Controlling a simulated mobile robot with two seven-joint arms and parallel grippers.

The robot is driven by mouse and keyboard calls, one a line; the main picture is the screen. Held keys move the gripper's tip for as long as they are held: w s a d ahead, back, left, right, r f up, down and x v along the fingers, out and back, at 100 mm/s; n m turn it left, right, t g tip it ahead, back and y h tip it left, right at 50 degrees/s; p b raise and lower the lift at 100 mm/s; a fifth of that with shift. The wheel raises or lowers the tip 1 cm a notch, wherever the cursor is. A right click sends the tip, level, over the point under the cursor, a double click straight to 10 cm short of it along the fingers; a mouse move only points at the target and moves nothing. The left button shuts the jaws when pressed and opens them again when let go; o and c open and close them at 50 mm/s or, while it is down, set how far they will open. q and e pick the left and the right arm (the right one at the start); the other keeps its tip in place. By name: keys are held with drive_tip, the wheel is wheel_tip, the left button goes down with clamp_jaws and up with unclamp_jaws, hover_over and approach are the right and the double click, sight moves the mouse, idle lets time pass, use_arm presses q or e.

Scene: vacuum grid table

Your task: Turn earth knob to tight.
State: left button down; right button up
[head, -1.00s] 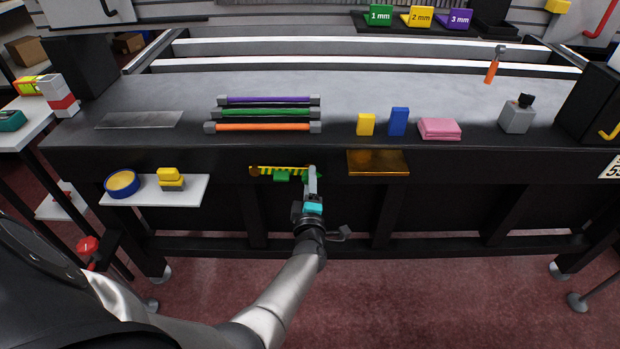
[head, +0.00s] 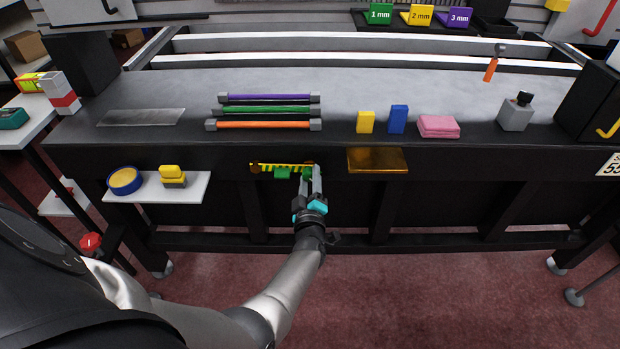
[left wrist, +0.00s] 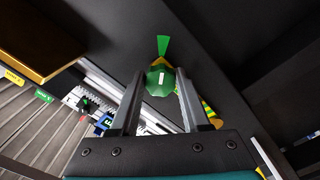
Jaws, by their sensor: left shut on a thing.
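The earth knob (left wrist: 161,82) is green and faceted with a short white line on it, under the front edge of the table. In the left wrist view, the line points roughly toward a green wedge mark (left wrist: 163,44) on the dark panel behind it. A yellow mark shows partly behind the knob. My left gripper (head: 311,172) is shut on the knob, one finger on each side; it also shows in the left wrist view (left wrist: 161,88). My right gripper is not in view.
A brass-coloured plate (head: 378,161) sticks out to the right. A white shelf (head: 195,188) holds a blue tape roll (head: 124,181) and yellow blocks on the left.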

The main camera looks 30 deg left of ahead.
use_arm(q)
drive_tip(key=shift+c, duration=1.9)
unclamp_jaws()
